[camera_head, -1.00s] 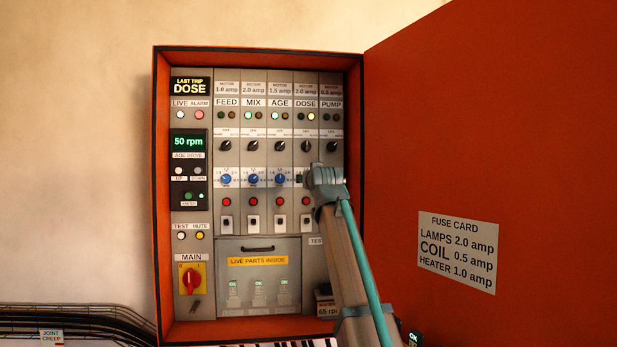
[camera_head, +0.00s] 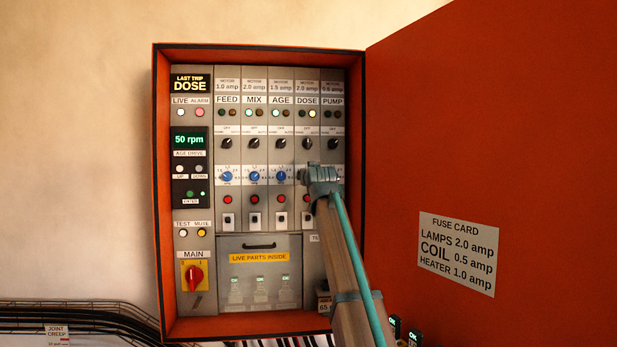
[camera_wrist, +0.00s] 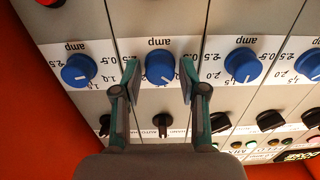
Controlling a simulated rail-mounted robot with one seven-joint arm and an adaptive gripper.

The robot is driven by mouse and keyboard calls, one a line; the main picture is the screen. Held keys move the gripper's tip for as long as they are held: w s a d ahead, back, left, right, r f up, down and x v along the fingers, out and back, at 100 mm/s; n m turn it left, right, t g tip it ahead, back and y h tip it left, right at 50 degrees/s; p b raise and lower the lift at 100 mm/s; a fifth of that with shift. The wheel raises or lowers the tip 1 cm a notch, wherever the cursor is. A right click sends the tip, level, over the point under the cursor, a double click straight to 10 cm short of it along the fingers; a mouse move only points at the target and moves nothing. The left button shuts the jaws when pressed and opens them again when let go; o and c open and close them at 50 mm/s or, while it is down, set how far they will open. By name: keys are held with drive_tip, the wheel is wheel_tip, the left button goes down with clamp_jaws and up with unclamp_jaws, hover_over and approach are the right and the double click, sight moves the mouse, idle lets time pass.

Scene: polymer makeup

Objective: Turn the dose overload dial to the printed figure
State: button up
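The blue dose overload dial (camera_wrist: 160,67) sits second from the left in the upside-down wrist view, on a white scale strip marked "amp". My gripper (camera_wrist: 158,72) is open, with one finger on each side of this dial and a gap on both sides. The dial's exact setting is too small to read. In the head view my gripper (camera_head: 312,174) covers the dose dial under the DOSE label (camera_head: 306,100). The plate above that label (camera_head: 306,84) appears to read "MOTOR 2.0 amp".
Neighbouring blue dials (camera_wrist: 78,70) (camera_wrist: 243,64) stand close on both sides. Black selector knobs (camera_wrist: 163,122) are near my fingers. The orange cabinet wall (camera_head: 356,130) and open door (camera_head: 480,120) lie to the right. A fuse card (camera_head: 458,252) is on the door.

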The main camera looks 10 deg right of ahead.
clamp_jaws()
drive_tip(key=shift+m+b, duration=0.3)
drive_tip(key=shift+b, duration=0.05)
drive_tip(key=m+b, duration=0.5)
drive_tip(key=m, duration=0.4)
drive_tip(key=m+b, duration=0.5)
drive_tip(key=m, duration=0.5)
drive_tip(key=shift+d+f, duration=0.15)
drive_tip(key=shift+f, duration=0.05)
idle(0.3)
drive_tip(key=shift+o, duration=2.2)
unclamp_jaws()
